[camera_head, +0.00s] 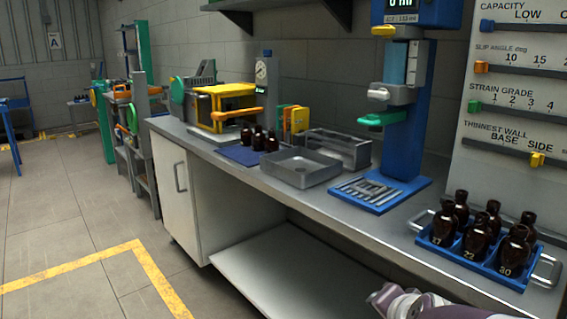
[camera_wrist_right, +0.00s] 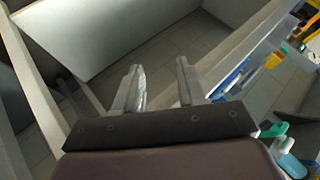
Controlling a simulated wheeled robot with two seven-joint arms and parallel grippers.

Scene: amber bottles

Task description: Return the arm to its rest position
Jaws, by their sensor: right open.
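My right gripper (camera_wrist_right: 160,75) shows in the wrist view with its two fingers apart and nothing between them. Behind the fingers are grey floor and pale panels. In the head view a purple and grey part of my arm (camera_head: 408,303) comes in at the bottom right, below and in front of the bench edge, apart from the bottles. My left gripper is not in view.
A blue tray (camera_head: 473,257) with several amber bottles (camera_head: 476,240) stands at the bench's right. More dark bottles (camera_head: 258,140) stand on a blue mat (camera_head: 237,155). A grey tray (camera_head: 301,167) and a blue test stand (camera_head: 403,110) occupy the bench (camera_head: 345,200).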

